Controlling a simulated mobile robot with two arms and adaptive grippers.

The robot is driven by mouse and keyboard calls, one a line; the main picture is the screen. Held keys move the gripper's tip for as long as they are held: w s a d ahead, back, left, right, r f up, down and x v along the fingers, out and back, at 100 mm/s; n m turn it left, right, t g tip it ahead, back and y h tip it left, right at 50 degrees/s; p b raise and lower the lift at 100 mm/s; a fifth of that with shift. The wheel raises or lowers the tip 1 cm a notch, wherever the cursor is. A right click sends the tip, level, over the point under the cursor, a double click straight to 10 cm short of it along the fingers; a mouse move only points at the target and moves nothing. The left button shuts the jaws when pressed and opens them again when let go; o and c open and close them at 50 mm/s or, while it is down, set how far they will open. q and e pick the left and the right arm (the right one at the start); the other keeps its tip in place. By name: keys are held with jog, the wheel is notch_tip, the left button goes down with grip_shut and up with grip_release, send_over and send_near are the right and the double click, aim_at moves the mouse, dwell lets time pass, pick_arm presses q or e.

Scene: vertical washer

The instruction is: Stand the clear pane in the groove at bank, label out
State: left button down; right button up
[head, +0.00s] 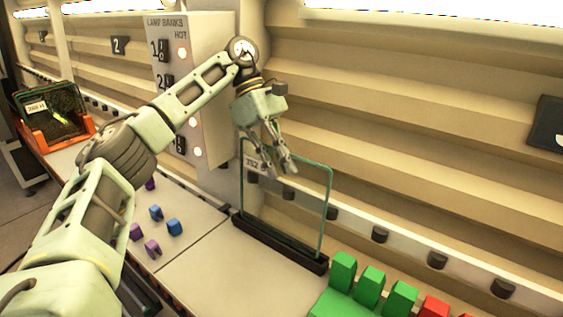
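The clear pane (300,208), with a thin green edge, stands upright in the long dark grooved base (282,243) on the bench. A small pale label (256,164) shows near its upper left corner, facing my view. My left gripper (274,168) points down at the pane's upper left part, beside the label. Its two fingers are spread apart with a gap between them. I cannot tell whether a finger touches the pane. My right gripper is not in view.
The lamp bank cabinet (205,55), with numbered switches and lit lamps, stands behind my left arm. An orange rack (62,135) with a darker labelled pane is at far left. Several purple and blue clips (156,213) lie on the bench. Green blocks (369,286) stand at front right.

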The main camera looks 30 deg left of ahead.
pick_arm(q)
jog(key=shift+s+f+b, duration=0.1)
jog(key=shift+f+b, duration=0.55)
jog(key=shift+f, duration=0.2)
dwell(0.9)
jog(key=shift+w+p, duration=0.3)
jog(key=shift+p, duration=0.1)
dwell(1.0)
jog(key=c, duration=1.9)
grip_release()
jog(key=shift+s+d, duration=0.1)
jog(key=shift+o, duration=0.2)
jog(key=shift+f, duration=0.15)
jog(key=shift+r, duration=5.1)
jog(key=shift+f, duration=0.1)
